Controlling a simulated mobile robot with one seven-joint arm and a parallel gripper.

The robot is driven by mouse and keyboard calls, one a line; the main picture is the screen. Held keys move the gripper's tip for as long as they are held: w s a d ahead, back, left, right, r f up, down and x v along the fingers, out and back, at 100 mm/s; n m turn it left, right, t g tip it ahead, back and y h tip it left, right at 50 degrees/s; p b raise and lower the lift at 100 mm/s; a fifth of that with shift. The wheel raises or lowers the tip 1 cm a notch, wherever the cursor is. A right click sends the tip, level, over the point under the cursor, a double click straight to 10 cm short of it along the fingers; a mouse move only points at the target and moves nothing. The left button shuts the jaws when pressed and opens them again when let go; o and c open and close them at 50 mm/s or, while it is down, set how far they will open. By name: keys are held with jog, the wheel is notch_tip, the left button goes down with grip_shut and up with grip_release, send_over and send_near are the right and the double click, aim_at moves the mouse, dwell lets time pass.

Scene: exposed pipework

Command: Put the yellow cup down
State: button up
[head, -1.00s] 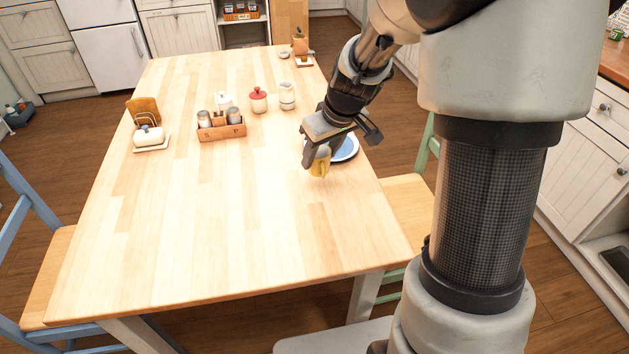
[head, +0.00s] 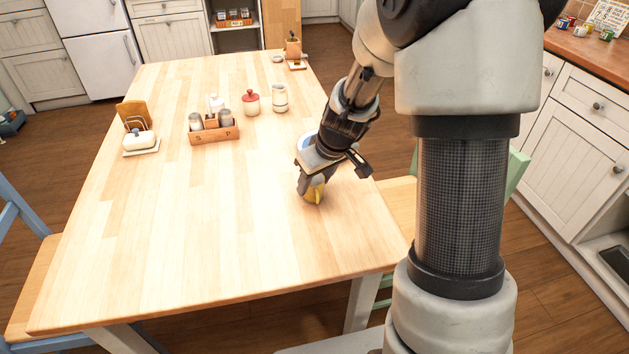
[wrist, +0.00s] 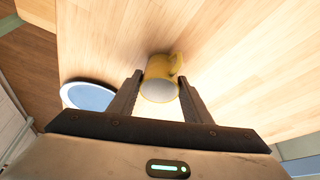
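The yellow cup (head: 314,191) is at the right side of the wooden table, low at the tabletop; I cannot tell whether its base touches the wood. In the wrist view the cup (wrist: 161,80) sits between the two fingers, with its pale round end facing the camera and its handle toward the upper right. My gripper (head: 311,186) is closed around the cup's sides, with a fingertip against each side. In the head view the gripper hides much of the cup.
A blue-and-white plate (wrist: 90,96) lies beside the gripper, partly hidden in the head view. A wooden condiment caddy (head: 214,133), a red-lidded jar (head: 251,104), a pale jar (head: 280,99) and a butter dish (head: 140,143) stand farther back. The table's front and left are clear.

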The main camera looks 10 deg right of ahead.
jog(key=o, duration=0.4)
jog(key=shift+o, duration=0.2)
jog(key=shift+r, duration=0.1)
